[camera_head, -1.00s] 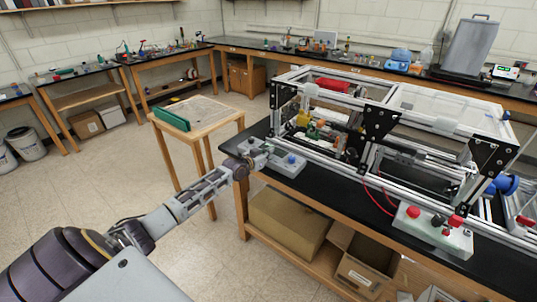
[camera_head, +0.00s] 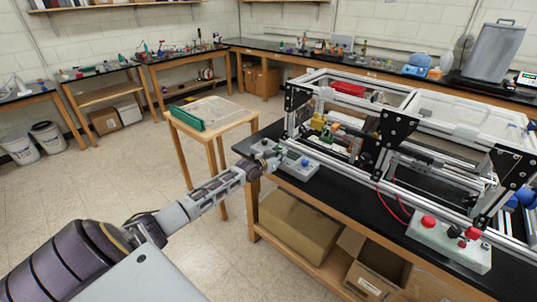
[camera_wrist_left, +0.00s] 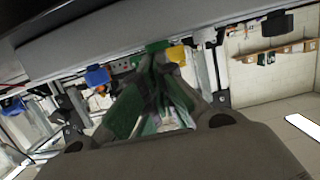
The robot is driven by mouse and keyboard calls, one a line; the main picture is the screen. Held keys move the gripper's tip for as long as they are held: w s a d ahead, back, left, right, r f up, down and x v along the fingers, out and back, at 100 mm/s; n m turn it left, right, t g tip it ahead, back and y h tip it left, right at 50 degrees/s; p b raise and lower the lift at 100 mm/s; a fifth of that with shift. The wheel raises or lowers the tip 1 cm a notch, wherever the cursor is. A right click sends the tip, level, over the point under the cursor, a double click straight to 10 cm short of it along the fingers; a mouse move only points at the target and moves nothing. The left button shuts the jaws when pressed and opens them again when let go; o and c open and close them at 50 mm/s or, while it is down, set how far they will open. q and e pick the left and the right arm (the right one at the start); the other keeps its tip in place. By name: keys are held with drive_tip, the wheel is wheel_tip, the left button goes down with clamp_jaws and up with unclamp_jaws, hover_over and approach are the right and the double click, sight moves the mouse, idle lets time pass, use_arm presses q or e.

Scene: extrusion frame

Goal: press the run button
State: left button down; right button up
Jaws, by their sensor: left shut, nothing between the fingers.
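A small grey control box (camera_head: 297,171) sits on the left corner of the black bench, with a blue button (camera_head: 305,162) on top. My left gripper (camera_head: 275,155) is at the box's left end and hides part of its top. In the left wrist view, the shut, empty fingers (camera_wrist_left: 154,60) reach up to a green button (camera_wrist_left: 157,47). A yellow button (camera_wrist_left: 177,54) and the blue button (camera_wrist_left: 97,76) show to either side. No label is readable, and I cannot tell whether the fingertips touch the green button. My right gripper is out of view.
An aluminium extrusion frame (camera_head: 398,122) stands on the bench behind the box. A second grey box (camera_head: 450,247) with red buttons is at the right front. A small wooden table (camera_head: 222,112) stands to the left. The floor between is clear.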

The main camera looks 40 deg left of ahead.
use_arm(q)
drive_tip(key=shift+r+p, duration=1.05)
drive_tip(key=shift+r, duration=0.7)
drive_tip(key=shift+s+r, duration=0.1)
drive_tip(key=shift+r, duration=0.05)
drive_tip(key=d+v, duration=0.1)
drive_tip(key=v, duration=0.8)
drive_tip(key=shift+s+a+b, duration=0.35)
drive_tip(key=shift+a, duration=0.15)
drive_tip(key=shift+r, duration=0.2)
